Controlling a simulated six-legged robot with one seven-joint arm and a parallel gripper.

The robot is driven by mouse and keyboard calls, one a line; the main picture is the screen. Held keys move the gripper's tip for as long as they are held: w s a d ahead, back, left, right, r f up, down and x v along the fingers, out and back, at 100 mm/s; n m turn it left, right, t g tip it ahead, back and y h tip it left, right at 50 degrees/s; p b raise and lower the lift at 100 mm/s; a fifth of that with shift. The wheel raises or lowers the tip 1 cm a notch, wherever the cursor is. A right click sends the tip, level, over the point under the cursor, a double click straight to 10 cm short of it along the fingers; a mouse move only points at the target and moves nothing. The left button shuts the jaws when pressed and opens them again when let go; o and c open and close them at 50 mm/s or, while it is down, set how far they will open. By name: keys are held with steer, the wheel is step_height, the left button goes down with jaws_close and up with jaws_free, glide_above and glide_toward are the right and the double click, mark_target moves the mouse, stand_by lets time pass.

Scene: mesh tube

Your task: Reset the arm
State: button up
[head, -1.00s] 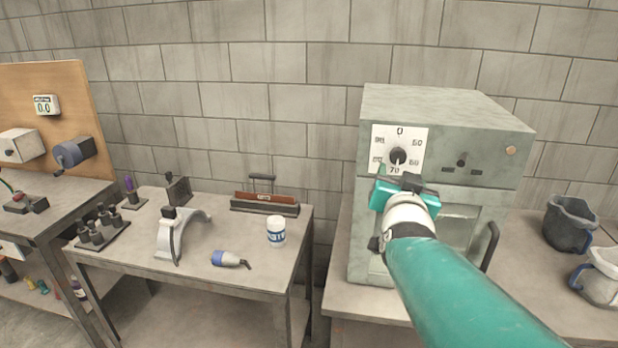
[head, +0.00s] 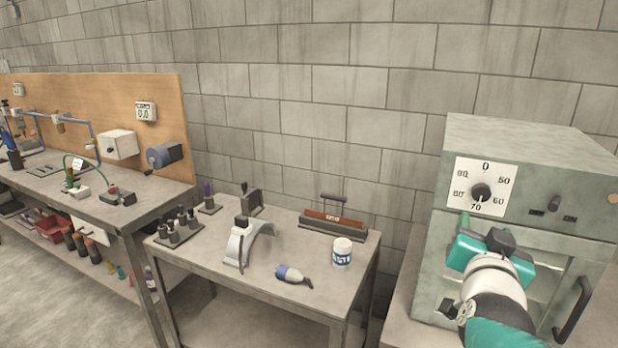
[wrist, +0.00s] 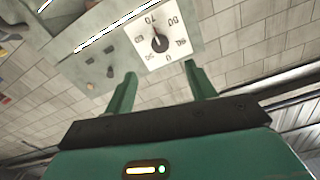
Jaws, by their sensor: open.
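My arm reaches up from the lower right in the head view. My gripper (head: 492,250) is in front of the grey-green oven-like cabinet (head: 540,150), below its dial (head: 481,192). In the wrist view my gripper (wrist: 160,85) shows two green fingers spread apart with nothing between them. The white dial plate (wrist: 158,40) is seen beyond the fingertips, rotated in that view. The fingers are apart from the dial, as far as I can tell.
The cabinet has a door handle (head: 573,312) at right. A small table at centre holds a white jar (head: 342,252), a blue-grey tool (head: 293,275), a curved metal piece (head: 250,240) and a black rack (head: 180,232). A workbench with a wooden backboard (head: 100,105) stands left.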

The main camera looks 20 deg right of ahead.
steer(key=w+a+f+n+y, duration=0.3)
steer(key=w+a+f+y, duration=0.15)
steer(key=a, duration=0.35)
steer(key=w+a+f+n+y, duration=0.3)
steer(key=w+a+n+y, duration=0.15)
steer(key=a, duration=0.35)
steer(key=s+a+f+n+g+y, duration=0.2)
steer(key=s+a+f+g, duration=0.1)
steer(key=a, duration=0.4)
steer(key=s+a+f+n+g+y, duration=0.2)
steer(key=s+a+f+n+g, duration=0.1)
steer(key=a, duration=0.5)
steer(key=shift+s+f+y, duration=0.3)
steer(key=shift+s+f, duration=0.35)
steer(key=shift+s, duration=0.15)
steer(key=shift+d, duration=0.1)
steer(key=c, duration=0.4)
steer(key=shift+d, duration=0.15)
